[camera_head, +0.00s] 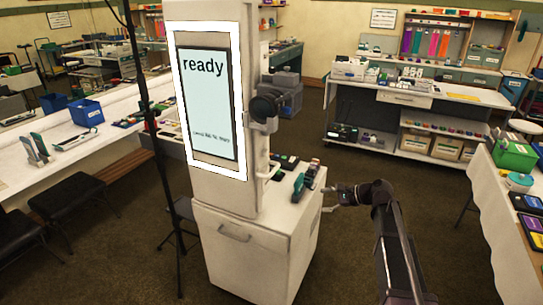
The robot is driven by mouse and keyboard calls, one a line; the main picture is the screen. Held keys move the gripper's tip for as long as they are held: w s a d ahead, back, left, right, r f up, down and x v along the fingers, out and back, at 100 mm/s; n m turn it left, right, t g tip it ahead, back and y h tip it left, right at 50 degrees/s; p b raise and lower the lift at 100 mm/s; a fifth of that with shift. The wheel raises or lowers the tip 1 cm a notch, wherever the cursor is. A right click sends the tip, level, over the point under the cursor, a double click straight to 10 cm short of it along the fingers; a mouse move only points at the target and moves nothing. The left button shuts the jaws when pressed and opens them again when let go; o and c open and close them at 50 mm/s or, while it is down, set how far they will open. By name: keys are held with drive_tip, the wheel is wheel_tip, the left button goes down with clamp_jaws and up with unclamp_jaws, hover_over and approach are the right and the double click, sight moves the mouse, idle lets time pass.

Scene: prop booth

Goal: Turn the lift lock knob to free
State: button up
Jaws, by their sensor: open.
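A tall pale booth (257,30) stands at the centre. Its lit front screen (208,100) reads "ready", with a smaller line below that I cannot read for certain. A black round knob-like part (265,108) sticks out from the booth's right side. I cannot tell whether it is the lift lock knob, and no setting marks are readable. My gripper (327,198) is open and empty at the right of the booth's lower cabinet, below and to the right of the black part, apart from it.
The cabinet (243,262) has small dark and green items (304,182) on its top, close to my gripper. A thin black stand (152,130) rises at the left. A side table (490,185) is at the right.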

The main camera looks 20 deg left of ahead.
sight(268, 153)
drive_tip(key=w+a+r+m+y, duration=0.5)
drive_tip(key=w+a+r+m, duration=0.1)
drive_tip(key=w+a+r, duration=0.2)
drive_tip(key=shift+w+a+r+y, duration=0.15)
drive_tip(key=shift+w+a+y, duration=0.15)
drive_tip(key=shift+a, duration=0.5)
drive_tip(key=shift+a, duration=0.15)
drive_tip(key=a, duration=1.3)
drive_tip(key=shift+w+a, duration=0.25)
drive_tip(key=shift+w, duration=0.05)
clamp_jaws()
